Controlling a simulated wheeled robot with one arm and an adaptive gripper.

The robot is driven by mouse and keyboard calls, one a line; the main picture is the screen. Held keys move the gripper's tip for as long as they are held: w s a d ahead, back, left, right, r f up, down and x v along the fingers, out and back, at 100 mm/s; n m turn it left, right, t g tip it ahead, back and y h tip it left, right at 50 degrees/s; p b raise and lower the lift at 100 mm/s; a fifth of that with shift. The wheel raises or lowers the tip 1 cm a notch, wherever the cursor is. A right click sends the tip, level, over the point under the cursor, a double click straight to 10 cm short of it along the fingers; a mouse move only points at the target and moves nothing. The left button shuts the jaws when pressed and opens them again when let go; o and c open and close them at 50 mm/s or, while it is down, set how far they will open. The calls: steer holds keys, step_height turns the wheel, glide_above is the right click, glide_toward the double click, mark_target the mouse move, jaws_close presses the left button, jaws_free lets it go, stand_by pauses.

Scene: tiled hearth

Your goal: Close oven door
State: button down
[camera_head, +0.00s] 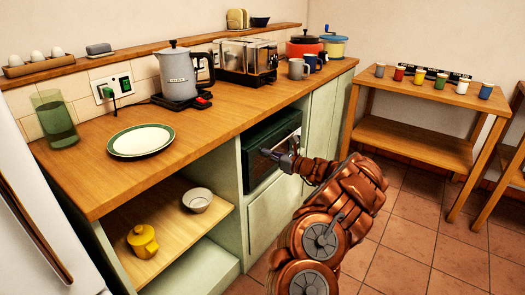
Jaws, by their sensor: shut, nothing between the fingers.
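The dark green oven (262,134) is built into the pale green cabinet below the wooden counter. Its door (285,136) looks roughly upright and lies close to the front of the cabinet. I cannot tell whether it is fully flush or a little ajar. My gripper and arm hide part of the door's lower half.
An open shelf (174,240) left of the oven holds a yellow pot (143,241) and a bowl (197,200). A wooden side table (415,140) with several cups stands right. Tiled floor (410,225) is clear between the cabinet and side table.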

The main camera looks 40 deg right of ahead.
steer(key=v, duration=1)
steer(key=shift+p, duration=0.3)
steer(key=shift+s+f, duration=0.2)
steer(key=shift+s, duration=0.05)
